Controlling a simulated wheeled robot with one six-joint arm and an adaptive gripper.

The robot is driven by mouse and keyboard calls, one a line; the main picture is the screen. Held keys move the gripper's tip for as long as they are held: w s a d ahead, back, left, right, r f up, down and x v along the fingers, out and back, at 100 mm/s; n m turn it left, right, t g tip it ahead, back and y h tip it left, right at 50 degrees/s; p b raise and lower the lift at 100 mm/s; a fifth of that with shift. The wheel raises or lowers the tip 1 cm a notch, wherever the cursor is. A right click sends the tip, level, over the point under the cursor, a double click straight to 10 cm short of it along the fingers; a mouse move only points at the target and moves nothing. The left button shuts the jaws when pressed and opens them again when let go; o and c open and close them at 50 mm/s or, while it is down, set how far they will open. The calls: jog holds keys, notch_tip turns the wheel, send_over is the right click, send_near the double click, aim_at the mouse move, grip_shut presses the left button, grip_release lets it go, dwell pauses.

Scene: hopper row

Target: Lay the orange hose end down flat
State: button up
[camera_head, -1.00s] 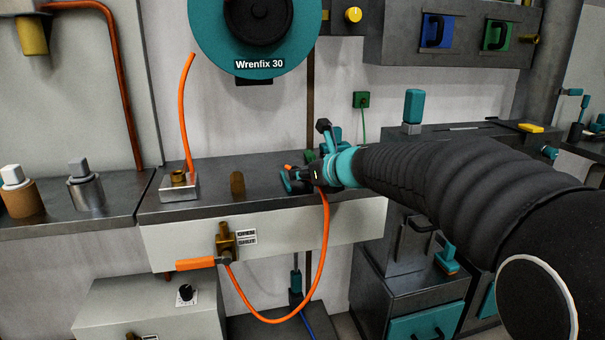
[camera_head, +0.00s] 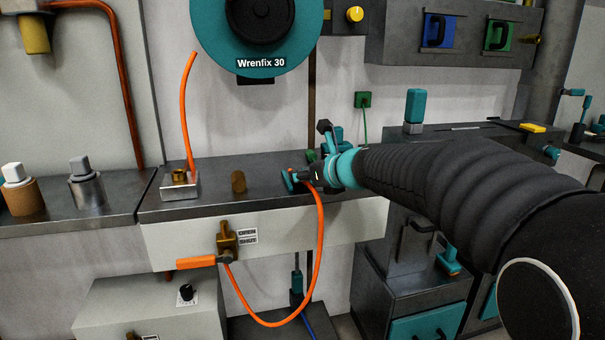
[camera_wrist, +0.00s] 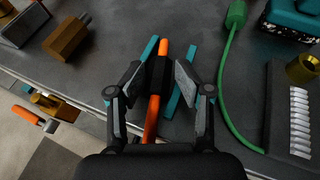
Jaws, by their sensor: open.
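The orange hose (camera_head: 320,232) hangs in a loop from the brass valve on the bench front and rises over the edge to my gripper (camera_head: 299,177). In the wrist view, my gripper (camera_wrist: 159,76) is open, one finger on each side of the hose end. The orange hose end (camera_wrist: 163,50) has a dark collar and points away from me, low over the grey bench top (camera_wrist: 95,62). Teal strips (camera_wrist: 180,92) lie on both sides of it. I cannot tell whether the end touches the bench along its whole length.
A brass valve (camera_head: 228,240) with an orange handle is on the bench front. A brown-gold block (camera_head: 238,182) and a metal block (camera_head: 180,190) with an upright orange hose piece stand left of my gripper. A green cable (camera_wrist: 225,75) runs right of it.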

jog(key=shift+d+f, duration=0.15)
jog(key=shift+f, duration=0.25)
jog(key=r+p+v, duration=0.1)
jog(key=p+v, duration=0.1)
jog(key=v, duration=1)
jog(key=s+d+f+n+g+h, duration=0.1)
jog(key=s+d+f+n+h, duration=0.1)
jog(key=s+f+n, duration=0.3)
jog(key=s+d+f+n+g+h, duration=0.2)
jog(key=s+d+f+n, duration=0.3)
jog(key=s+n, duration=0.8)
jog(key=s+d+f+n+g+h, duration=0.2)
jog(key=s+f+n, duration=0.4)
jog(key=s+n, duration=0.4)
jog(key=shift+d+f+h, duration=0.25)
jog(key=shift+d+h, duration=0.65)
jog(key=shift+h, duration=0.3)
jog(key=shift+s, duration=0.1)
